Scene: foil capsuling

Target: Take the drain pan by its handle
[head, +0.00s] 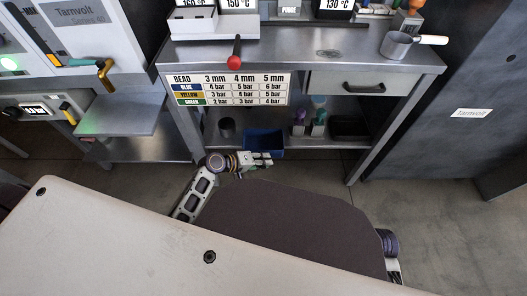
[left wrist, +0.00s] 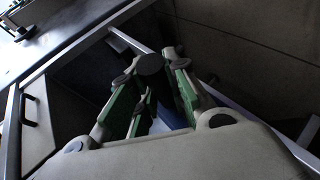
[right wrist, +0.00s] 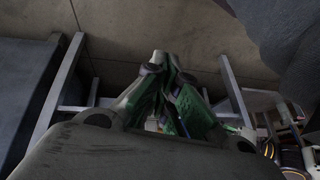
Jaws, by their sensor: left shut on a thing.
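The blue pan (head: 263,143), which I take for the drain pan, sits low under the bench in the head view. My left gripper (head: 262,159) is at its front edge, pointing right. In the left wrist view my left gripper (left wrist: 151,72) is shut with a dark, round-ended piece between its fingertips, which looks like the pan's handle. Part of the blue pan (left wrist: 178,115) shows behind the fingers; the rest is hidden. My right gripper (right wrist: 169,65) has its fingertips together with nothing clearly between them. It is hidden in the head view.
The bench (head: 300,52) stands above, with a drawer (head: 363,84) and a bead chart (head: 228,89). Bench legs flank the space.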

